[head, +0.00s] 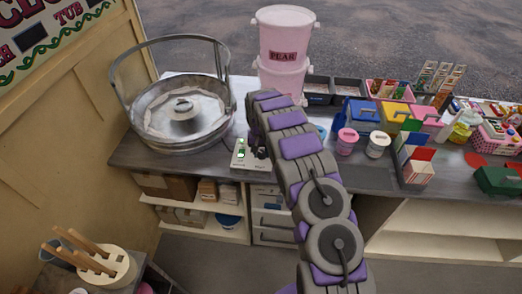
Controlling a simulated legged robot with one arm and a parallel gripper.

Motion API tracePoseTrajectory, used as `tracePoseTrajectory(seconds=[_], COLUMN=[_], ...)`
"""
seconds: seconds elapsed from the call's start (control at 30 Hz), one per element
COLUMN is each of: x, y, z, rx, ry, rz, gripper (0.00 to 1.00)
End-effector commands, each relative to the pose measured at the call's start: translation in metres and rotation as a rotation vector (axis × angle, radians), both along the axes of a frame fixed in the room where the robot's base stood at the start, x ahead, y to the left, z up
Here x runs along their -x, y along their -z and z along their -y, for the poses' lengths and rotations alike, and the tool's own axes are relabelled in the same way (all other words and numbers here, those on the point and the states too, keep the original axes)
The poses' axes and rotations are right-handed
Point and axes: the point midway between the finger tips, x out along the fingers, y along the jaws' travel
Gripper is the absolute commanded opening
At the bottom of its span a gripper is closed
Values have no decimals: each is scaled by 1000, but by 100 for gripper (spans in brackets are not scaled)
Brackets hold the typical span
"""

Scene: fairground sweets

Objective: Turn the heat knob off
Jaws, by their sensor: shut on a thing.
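A small pale control box (240,162) with a lit green switch (241,154) sits near the counter's front edge, just right of the round metal floss machine (182,115). My gripper (257,152) reaches down at the right side of this box and is mostly hidden behind my own arm. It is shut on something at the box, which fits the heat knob. The knob itself is covered, so its setting cannot be read.
A pink two-part bucket (283,45) stands behind my arm. Pink and white tubs (347,141), a blue box (360,113) and coloured cartons crowd the counter to the right. A stool-like holder with wooden sticks (98,266) stands at the lower left.

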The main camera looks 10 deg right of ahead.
Motion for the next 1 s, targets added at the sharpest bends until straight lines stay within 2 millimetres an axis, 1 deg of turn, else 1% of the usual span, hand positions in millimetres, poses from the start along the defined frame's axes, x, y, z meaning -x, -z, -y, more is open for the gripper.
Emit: tracePoseTrajectory(seconds=[0.03, 0.3, 0.77, 0.8, 1.0], x=[-3, -3, -4, -4, -2], y=[-3, -3, -3, -3, -2], z=[0, 0, 0, 0, 0], rx=[0, 0, 0, 0, 0], ry=[-22, -95, -108, -108, -107], rz=[9, 11, 12, 13, 8], gripper=[9, 9, 9, 41, 60])
